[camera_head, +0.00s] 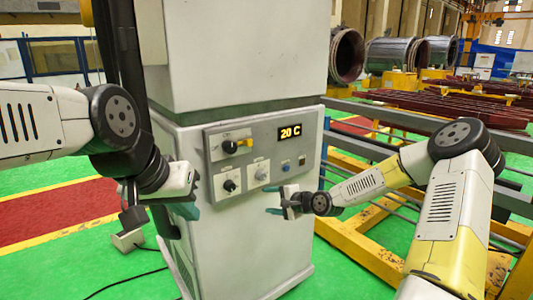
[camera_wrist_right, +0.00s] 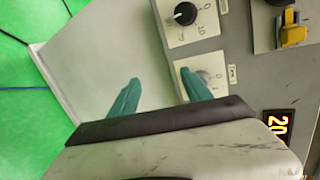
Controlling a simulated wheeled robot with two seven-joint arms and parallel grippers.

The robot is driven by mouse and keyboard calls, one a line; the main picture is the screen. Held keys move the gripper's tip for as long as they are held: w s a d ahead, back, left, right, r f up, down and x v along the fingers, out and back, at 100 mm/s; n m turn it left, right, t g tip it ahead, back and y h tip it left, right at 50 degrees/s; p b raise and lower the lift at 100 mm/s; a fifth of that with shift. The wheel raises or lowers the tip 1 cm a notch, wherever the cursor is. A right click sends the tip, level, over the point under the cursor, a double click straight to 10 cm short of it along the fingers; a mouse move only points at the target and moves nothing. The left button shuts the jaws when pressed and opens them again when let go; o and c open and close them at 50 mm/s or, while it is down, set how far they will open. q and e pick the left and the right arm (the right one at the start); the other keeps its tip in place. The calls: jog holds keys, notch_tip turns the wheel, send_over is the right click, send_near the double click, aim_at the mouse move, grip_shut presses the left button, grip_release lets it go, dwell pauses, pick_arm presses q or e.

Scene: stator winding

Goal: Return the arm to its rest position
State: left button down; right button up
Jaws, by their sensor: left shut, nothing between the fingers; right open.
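My left gripper (camera_head: 190,196) is in front of the left side of the grey cabinet's front, left of the control panel. It is shut and holds nothing. My right gripper (camera_head: 272,199) is in front of the panel's lower right part, its teal fingers pointing left. It is open and empty. In the right wrist view the two teal fingers of the right gripper (camera_wrist_right: 160,92) are spread apart, with the pale cabinet face and a knob plate beyond them. Whether either gripper touches the cabinet cannot be told.
The grey cabinet (camera_head: 240,245) carries a control panel (camera_head: 288,160) with several knobs, a yellow-handled switch (camera_head: 244,143) and a display reading 20 C (camera_head: 290,132). Yellow and grey rails (camera_head: 352,240) stand at right, close to my right arm. Green floor (camera_head: 70,275) lies open at left, with a cable.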

jog(key=s+d+r+n+g+h, duration=0.2)
jog(key=s+d+r+n+h, duration=0.25)
jog(key=s+r, duration=0.35)
jog(key=s+d+r+n+g+h, duration=0.1)
jog(key=s+d+r+n+h, duration=0.4)
jog(key=s, duration=0.4)
jog(key=s+d+r+n+y, duration=0.1)
jog(key=s+r, duration=0.3)
jog(key=s, duration=0.5)
jog(key=s+d+r+n+y, duration=0.1)
jog(key=s+r, duration=0.3)
jog(key=s, duration=0.6)
jog(key=shift+d+g, duration=0.3)
jog(key=shift+d, duration=0.05)
